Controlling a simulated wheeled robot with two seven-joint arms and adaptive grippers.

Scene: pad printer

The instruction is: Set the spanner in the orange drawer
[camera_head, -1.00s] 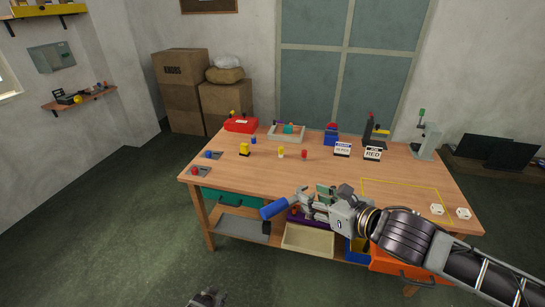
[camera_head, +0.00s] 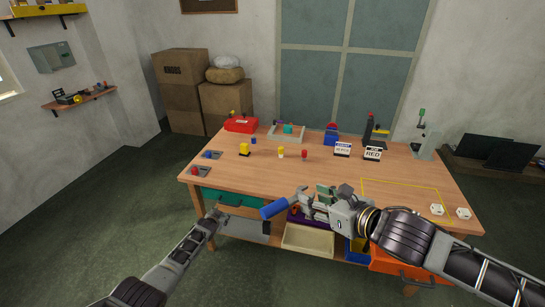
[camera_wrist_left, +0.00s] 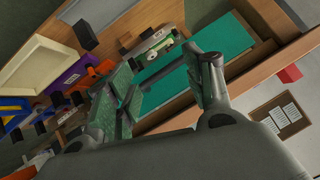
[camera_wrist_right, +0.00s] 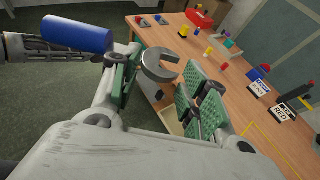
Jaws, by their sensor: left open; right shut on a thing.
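My right gripper (camera_head: 318,201) is shut on the spanner, out over the table's front edge. The spanner's blue handle (camera_head: 274,209) points left and its grey open jaw (camera_wrist_right: 160,66) shows between the fingers in the right wrist view. The orange drawer (camera_head: 395,262) is under the table's right end, below and right of the spanner; my right arm partly covers it, and its inside is hidden. My left gripper (camera_head: 216,216) is open and empty near the teal drawer (camera_head: 233,200) at the table's left end; in the left wrist view teal surfaces (camera_wrist_left: 165,82) lie beyond its fingers.
Below the tabletop are a cream bin (camera_head: 308,239), a purple bin (camera_head: 297,216) and a blue bin (camera_head: 355,249). Small parts, label stands (camera_head: 372,153) and a red box (camera_head: 241,125) stand on the table (camera_head: 320,175). Two white pieces (camera_head: 450,211) sit at the right.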

